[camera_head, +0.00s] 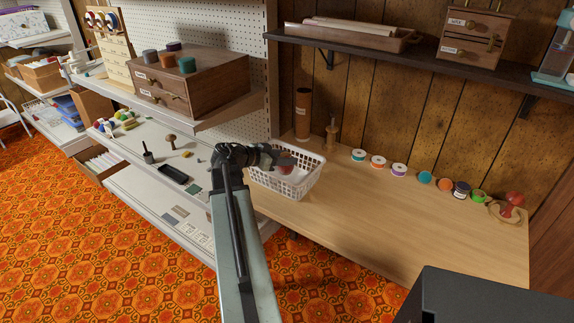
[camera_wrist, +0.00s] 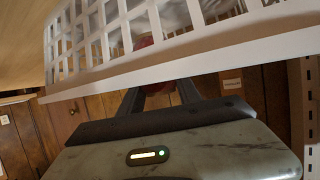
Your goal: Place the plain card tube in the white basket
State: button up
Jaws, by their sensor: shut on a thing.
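The white basket (camera_head: 310,183) stands at the left end of the wooden table. Its mesh wall and rim fill the top of the wrist view (camera_wrist: 230,48). My gripper (camera_head: 290,160) is over the basket, its fingertips partly hidden by the rim in the wrist view. It is shut on a reddish-brown thing (camera_wrist: 160,88), mostly hidden; I cannot tell if this is the plain card tube. Something pale also shows inside the basket. A tall brown tube (camera_head: 303,115) with a dark top stands upright behind the basket, apart from my gripper.
A wooden spindle (camera_head: 332,136) stands behind the basket. Several thread spools (camera_head: 378,162) line the table's back, with a red-knobbed thing (camera_head: 513,202) at the far right. A shelf (camera_head: 420,60) overhangs the back. The table's front middle is clear.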

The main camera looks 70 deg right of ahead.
jog(key=shift+f+b, duration=0.4)
jog(key=shift+f, duration=0.35)
jog(key=o, duration=1.3)
jog(key=shift+r, duration=0.1)
jog(key=shift+r+p, duration=0.2)
jog(key=shift+p, duration=0.1)
jog(key=shift+r+p, duration=0.7)
jog(key=p+v, duration=0.4)
jog(key=v, duration=0.7)
jog(key=shift+w+a, duration=0.35)
jog(key=shift+a, duration=0.05)
jog(key=shift+f, duration=0.2)
